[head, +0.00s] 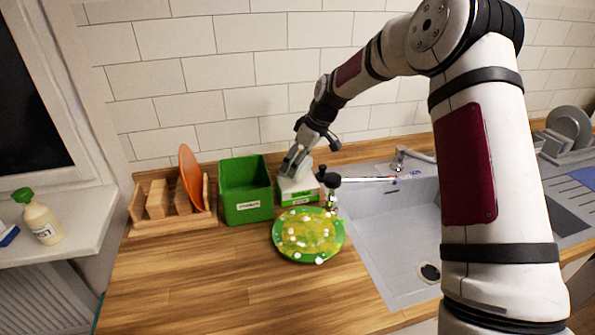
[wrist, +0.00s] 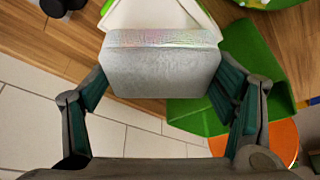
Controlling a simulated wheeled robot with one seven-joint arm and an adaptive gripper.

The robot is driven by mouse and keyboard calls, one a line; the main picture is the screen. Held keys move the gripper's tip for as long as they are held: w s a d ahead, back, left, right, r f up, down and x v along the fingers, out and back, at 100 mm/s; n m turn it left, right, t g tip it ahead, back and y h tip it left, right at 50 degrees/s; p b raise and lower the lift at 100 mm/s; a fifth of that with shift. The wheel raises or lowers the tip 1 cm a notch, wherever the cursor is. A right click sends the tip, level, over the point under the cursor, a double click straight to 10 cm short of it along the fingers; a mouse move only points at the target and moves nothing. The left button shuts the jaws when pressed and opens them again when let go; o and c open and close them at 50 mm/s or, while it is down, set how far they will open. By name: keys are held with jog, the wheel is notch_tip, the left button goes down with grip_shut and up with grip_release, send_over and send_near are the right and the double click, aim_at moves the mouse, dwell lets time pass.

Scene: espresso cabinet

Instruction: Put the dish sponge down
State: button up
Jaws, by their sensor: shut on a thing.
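My gripper (head: 298,163) is shut on the dish sponge, a pale grey-white block. In the wrist view the sponge (wrist: 163,70) sits between the two fingers of my gripper (wrist: 161,82). In the head view the gripper points down and mostly hides the sponge, just over a small white and green holder (head: 298,190) by the wall. The holder shows in the wrist view behind the sponge (wrist: 158,14). I cannot tell whether the sponge touches it.
A green labelled bin (head: 246,197) stands close to the left of the holder. A wooden rack (head: 165,212) with an orange plate (head: 191,180) is further left. A soiled green plate (head: 308,250) lies in front. The sink (head: 385,225) and its tap are to the right. The front-left counter is clear.

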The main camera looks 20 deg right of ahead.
jog(key=shift+f, duration=1.8)
jog(key=shift+f, duration=0.2)
jog(key=o, duration=1.1)
jog(key=shift+r, duration=0.15)
